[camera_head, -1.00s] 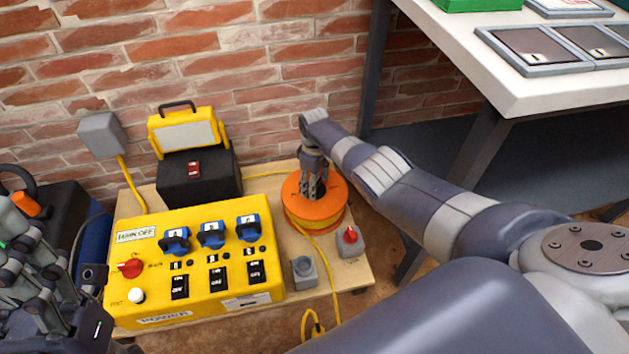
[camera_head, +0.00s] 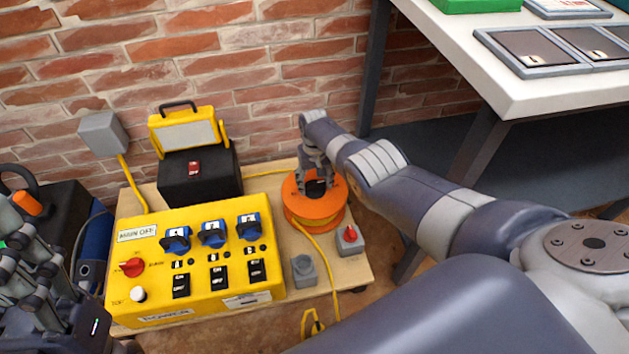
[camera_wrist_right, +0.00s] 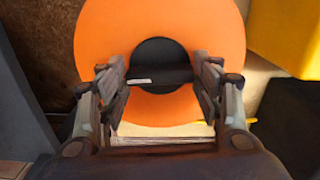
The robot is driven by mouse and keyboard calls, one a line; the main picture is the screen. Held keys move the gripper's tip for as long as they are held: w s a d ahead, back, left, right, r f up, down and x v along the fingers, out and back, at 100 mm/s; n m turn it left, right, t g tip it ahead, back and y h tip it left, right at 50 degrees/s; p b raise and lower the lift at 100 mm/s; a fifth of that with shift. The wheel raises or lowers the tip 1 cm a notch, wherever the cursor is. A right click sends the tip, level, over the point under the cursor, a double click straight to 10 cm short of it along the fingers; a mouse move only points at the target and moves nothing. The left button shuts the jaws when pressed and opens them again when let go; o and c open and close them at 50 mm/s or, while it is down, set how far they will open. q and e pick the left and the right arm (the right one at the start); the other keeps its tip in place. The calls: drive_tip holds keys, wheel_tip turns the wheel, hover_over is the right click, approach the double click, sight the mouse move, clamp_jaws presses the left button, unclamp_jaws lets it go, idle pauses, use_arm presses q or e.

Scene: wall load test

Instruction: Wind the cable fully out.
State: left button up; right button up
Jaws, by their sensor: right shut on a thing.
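The orange cable reel (camera_head: 322,217) lies flat on the wooden board, with yellow cable on it below the orange top disc. It also shows in the right wrist view (camera_wrist_right: 205,25), with a black hub (camera_wrist_right: 160,58) at its centre. My right gripper (camera_head: 316,184) points down at the hub and is shut on it; the fingers (camera_wrist_right: 163,85) stand on either side of the black part. Yellow cable (camera_head: 324,262) runs from the reel over the board's front edge. My left gripper (camera_head: 45,285) is partly in view at the left edge, and its jaws are unclear.
A yellow power box (camera_head: 205,265) with switches stands left of the reel. A grey switch box (camera_head: 350,240) with a red knob and a small grey socket (camera_head: 304,270) are close in front. A work lamp (camera_head: 190,135) stands behind the power box. A white table (camera_head: 530,88) is at the right.

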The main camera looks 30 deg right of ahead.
sight(314, 183)
drive_tip(key=shift+m, duration=0.5)
drive_tip(key=o, duration=1.1)
drive_tip(key=shift+c, duration=0.2)
drive_tip(key=shift+w+r, duration=0.1)
drive_tip(key=shift+r, duration=0.5)
wheel_tip(314, 183, up, 11)
drive_tip(key=shift+f, duration=0.15)
